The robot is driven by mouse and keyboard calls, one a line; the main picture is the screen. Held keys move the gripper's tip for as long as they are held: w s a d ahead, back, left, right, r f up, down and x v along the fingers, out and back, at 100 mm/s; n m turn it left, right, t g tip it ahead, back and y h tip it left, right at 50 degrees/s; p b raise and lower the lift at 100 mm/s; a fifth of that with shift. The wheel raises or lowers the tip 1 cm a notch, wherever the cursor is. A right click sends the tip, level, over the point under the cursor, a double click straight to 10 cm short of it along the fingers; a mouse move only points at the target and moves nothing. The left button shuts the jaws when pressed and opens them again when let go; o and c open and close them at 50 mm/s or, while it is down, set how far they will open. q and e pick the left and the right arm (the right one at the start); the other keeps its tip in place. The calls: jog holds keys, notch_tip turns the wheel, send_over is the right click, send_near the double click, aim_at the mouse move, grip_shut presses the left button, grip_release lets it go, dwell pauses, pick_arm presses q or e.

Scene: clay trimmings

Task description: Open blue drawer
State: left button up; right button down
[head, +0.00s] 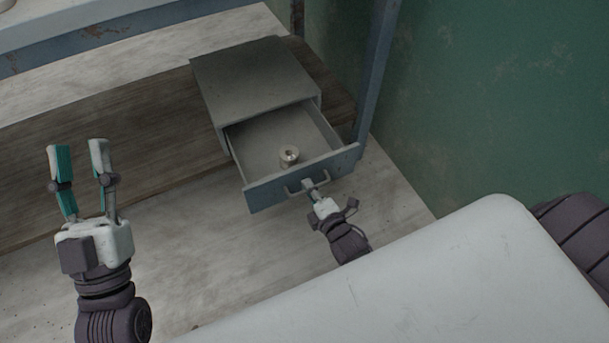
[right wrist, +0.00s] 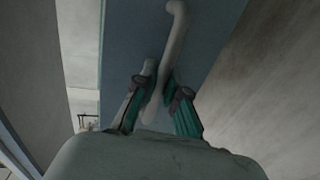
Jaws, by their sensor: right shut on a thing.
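The blue drawer (head: 265,193) is pulled out of a small grey cabinet (head: 255,75), with its inside showing. A small round metal-coloured object (head: 289,155) sits in the drawer near its front. My right gripper (head: 309,186) is at the drawer's front and is shut on the handle (head: 293,188). In the right wrist view, the handle (right wrist: 175,35) runs between the two green-padded fingers of the right gripper (right wrist: 160,92), against the blue drawer front (right wrist: 125,40). My left gripper (head: 77,150) is open and empty, raised at the left, apart from the cabinet.
A blue-grey metal post (head: 376,70) rises close to the drawer's right side, before a green wall (head: 490,100). The pale floor (head: 215,250) below the drawer looks clear.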

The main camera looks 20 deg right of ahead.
pick_arm(q)
jog(key=shift+w+f+g, duration=0.55)
jog(key=shift+f+g, duration=0.15)
jog(key=shift+f, duration=0.05)
pick_arm(e)
jog(key=shift+s, duration=0.55)
jog(key=c, duration=1.2)
grip_release()
jog(key=shift+s, duration=0.1)
jog(key=v, duration=1.1)
jog(key=shift+s, duration=0.4)
